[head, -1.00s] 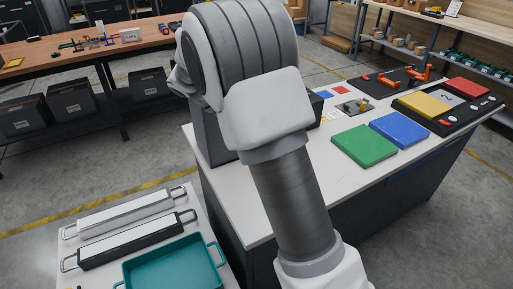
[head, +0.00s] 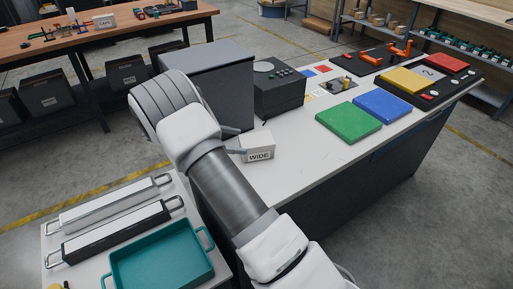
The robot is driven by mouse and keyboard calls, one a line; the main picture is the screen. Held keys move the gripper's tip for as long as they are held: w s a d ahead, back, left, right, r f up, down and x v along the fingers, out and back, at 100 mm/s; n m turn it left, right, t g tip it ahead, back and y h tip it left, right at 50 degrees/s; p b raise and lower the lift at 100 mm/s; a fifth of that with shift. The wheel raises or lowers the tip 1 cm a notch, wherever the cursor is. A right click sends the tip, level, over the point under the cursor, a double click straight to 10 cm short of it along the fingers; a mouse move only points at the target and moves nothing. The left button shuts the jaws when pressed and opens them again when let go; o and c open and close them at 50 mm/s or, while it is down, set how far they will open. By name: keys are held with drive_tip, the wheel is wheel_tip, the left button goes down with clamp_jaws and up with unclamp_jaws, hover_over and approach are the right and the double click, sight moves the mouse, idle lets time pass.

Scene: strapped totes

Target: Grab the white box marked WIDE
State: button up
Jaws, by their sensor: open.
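The white box marked WIDE (head: 256,143) stands on the light worktop, its label facing me. My gripper (head: 246,142) is only partly in view behind my arm. Dark finger parts show at the box's left side and by its back edge. It is open, and I cannot tell whether the fingers touch the box.
A grey cabinet (head: 208,78) and a black unit with knobs (head: 280,90) stand behind the box. Green (head: 348,121) and blue (head: 384,104) slabs lie to the right. A teal tray (head: 160,262) and handled bars are at lower left. The worktop right of the box is clear.

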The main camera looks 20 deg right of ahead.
sight(257, 142)
drive_tip(key=x, duration=0.7)
drive_tip(key=shift+d+r, duration=0.1)
drive_tip(key=shift+d, duration=0.15)
drive_tip(key=c, duration=1.4)
drive_tip(key=shift+r, duration=0.2)
